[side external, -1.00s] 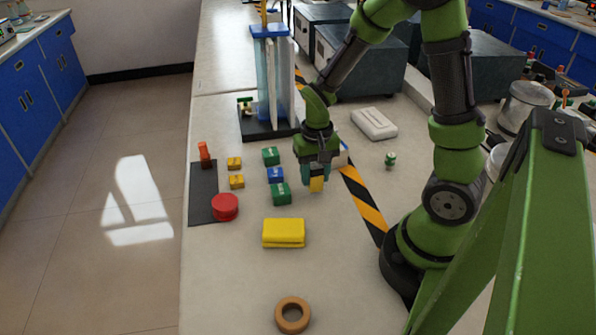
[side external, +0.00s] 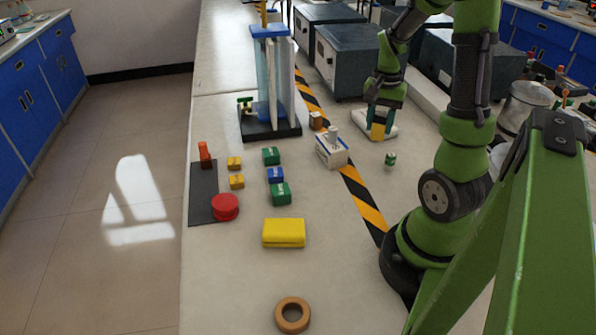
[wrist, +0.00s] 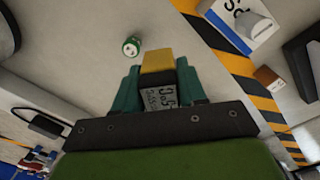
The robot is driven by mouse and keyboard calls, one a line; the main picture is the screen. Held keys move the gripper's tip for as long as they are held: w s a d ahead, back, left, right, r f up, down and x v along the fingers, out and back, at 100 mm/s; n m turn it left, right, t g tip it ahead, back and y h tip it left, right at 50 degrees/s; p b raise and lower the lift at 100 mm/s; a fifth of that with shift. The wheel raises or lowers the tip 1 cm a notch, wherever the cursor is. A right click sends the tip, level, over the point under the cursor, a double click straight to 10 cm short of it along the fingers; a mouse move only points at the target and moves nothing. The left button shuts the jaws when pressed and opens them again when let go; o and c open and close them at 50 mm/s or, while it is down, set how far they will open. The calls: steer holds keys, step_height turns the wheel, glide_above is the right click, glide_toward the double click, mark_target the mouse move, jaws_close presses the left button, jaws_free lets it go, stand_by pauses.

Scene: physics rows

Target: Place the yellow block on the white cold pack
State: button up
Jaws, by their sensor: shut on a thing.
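My gripper (side external: 378,122) is shut on the yellow block (side external: 378,131) and is at the white cold pack (side external: 361,117), near the middle of the table. The block appears over the pack; I cannot tell if they touch. In the wrist view the yellow block (wrist: 157,62) sits between the two teal fingers, with a printed label on its near face. Fingers and block hide part of the pack in the side view, and I cannot make the pack out clearly in the wrist view.
A small green cylinder (side external: 390,159) stands just in front of the pack. A white box (side external: 331,151) and a small brown block (side external: 316,120) stand to its left by the striped tape (side external: 362,203). Dark grey equipment boxes (side external: 350,62) stand behind.

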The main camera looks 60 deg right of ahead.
steer(key=shift+m, duration=0.9)
steer(key=w+d, duration=0.2)
steer(key=d, duration=0.3)
steer(key=w+d+f, duration=0.1)
steer(key=w+d, duration=0.1)
steer(key=d, duration=0.4)
steer(key=w+d, duration=0.2)
steer(key=d, duration=0.3)
steer(key=shift+w+d+f, duration=0.2)
steer(key=shift+w+d, duration=0.05)
steer(key=shift+d, duration=0.15)
steer(key=shift+f, duration=1.75)
steer(key=o, duration=1.1)
steer(key=shift+f, duration=0.15)
